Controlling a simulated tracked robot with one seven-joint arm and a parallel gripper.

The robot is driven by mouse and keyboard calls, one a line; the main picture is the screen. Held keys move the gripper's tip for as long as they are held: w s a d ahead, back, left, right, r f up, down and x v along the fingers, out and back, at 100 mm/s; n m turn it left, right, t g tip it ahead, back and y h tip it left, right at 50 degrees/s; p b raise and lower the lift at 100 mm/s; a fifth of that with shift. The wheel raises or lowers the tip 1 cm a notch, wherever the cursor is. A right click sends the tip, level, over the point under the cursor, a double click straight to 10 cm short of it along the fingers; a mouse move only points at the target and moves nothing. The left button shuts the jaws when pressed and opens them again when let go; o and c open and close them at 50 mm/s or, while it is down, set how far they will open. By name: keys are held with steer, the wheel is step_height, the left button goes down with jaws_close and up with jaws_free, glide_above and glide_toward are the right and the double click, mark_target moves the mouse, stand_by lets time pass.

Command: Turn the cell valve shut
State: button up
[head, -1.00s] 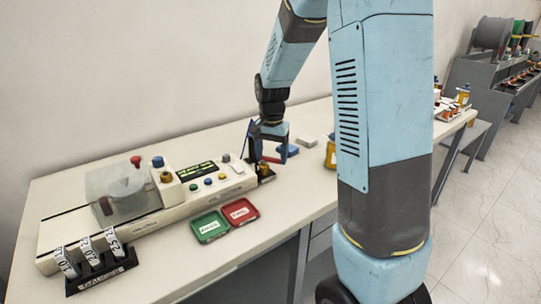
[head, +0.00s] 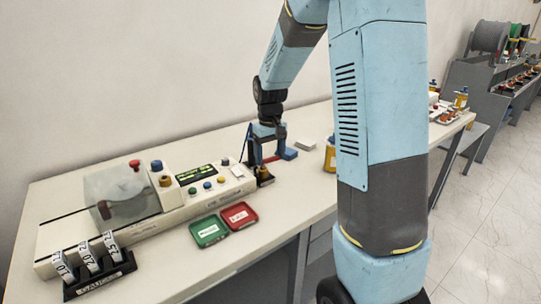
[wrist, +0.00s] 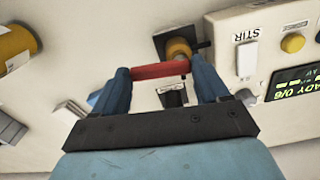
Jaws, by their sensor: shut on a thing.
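The cell valve has a round brass-coloured body (wrist: 179,48) on a dark square base, with a red lever handle (wrist: 160,70) in the wrist view. The lever lies between the two blue fingers of my gripper (wrist: 162,74), which is shut on it. In the head view my gripper (head: 267,158) points down at the valve (head: 264,178), at the right end of the white test unit. A bit of the red lever (head: 271,159) shows there between the fingers. A small dark labelled plate (wrist: 173,95) is just below the lever in the wrist view.
The white test unit (head: 150,214) with buttons, display and clear cover stands left of the valve. Green (head: 209,230) and red (head: 239,215) trays lie in front. A blue block (head: 290,153), a pale block (head: 306,143) and a yellow container (head: 330,156) are to the right.

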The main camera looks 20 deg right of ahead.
mark_target(270, 158)
steer(key=shift+w+n, duration=0.2)
steer(key=shift+n, duration=0.3)
steer(key=shift+a, duration=0.1)
steer(key=o, duration=1.1)
steer(key=shift+c, duration=0.2)
step_height(270, 158, up, 14)
steer(key=shift+f, duration=0.15)
